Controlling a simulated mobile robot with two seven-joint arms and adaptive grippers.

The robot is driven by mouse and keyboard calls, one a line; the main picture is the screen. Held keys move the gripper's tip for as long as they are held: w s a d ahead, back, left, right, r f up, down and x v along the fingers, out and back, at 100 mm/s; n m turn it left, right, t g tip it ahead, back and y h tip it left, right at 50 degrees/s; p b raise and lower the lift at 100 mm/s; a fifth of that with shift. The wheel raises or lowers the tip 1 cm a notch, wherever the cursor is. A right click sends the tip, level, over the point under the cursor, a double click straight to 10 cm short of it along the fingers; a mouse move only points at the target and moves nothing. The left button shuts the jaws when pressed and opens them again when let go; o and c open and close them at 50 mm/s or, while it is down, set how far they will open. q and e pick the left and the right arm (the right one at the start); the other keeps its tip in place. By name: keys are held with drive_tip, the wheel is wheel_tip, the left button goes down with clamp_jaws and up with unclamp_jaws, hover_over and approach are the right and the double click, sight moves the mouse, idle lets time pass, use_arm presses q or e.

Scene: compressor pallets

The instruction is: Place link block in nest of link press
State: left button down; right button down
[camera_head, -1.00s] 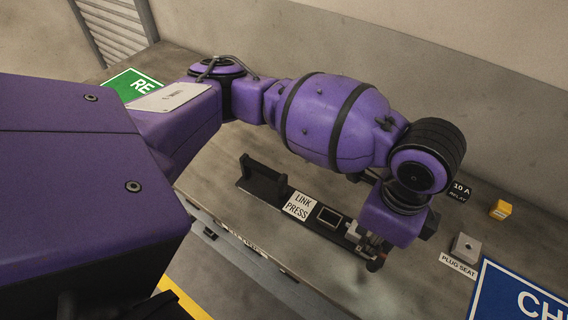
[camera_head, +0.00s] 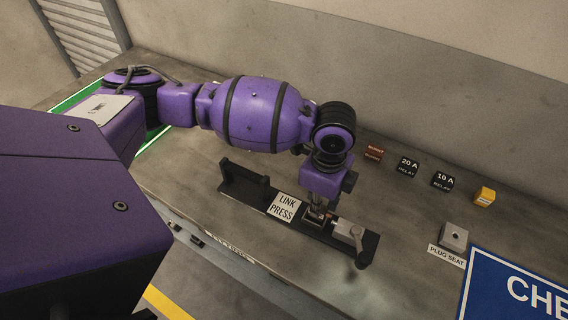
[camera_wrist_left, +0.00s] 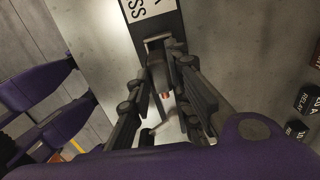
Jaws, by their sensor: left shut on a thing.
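The link press (camera_head: 365,252) is a long dark base on the bench with a white LINK PRESS label (camera_head: 284,207). Its square nest (camera_head: 314,221) lies just right of the label. My left gripper (camera_head: 317,210) points down at the nest, shut on a small piece, apparently the link block, mostly hidden by the fingers. In the left wrist view the fingers reach toward the nest (camera_wrist_left: 157,40), with a dark piece (camera_wrist_left: 159,74) between them. I cannot tell whether the block is inside the nest or just above it. My right gripper is not in view.
A grey clamp with a lever (camera_head: 350,233) stands on the press just right of the gripper, and a dark upright bracket (camera_head: 244,180) at its left end. Several relays (camera_head: 407,166) line the back. A plug seat (camera_head: 454,236) and blue sign (camera_head: 515,290) are right.

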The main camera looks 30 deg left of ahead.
use_arm(q)
drive_tip(key=f, duration=0.3)
drive_tip(key=shift+w+a+f, duration=0.25)
drive_tip(key=shift+w+f, duration=0.05)
drive_tip(key=c, duration=1.6)
unclamp_jaws()
drive_tip(key=shift+f, duration=0.1)
wheel_tip(320, 180, up, 12)
drive_tip(key=shift+r+p, duration=0.2)
drive_tip(key=shift+p, duration=0.15)
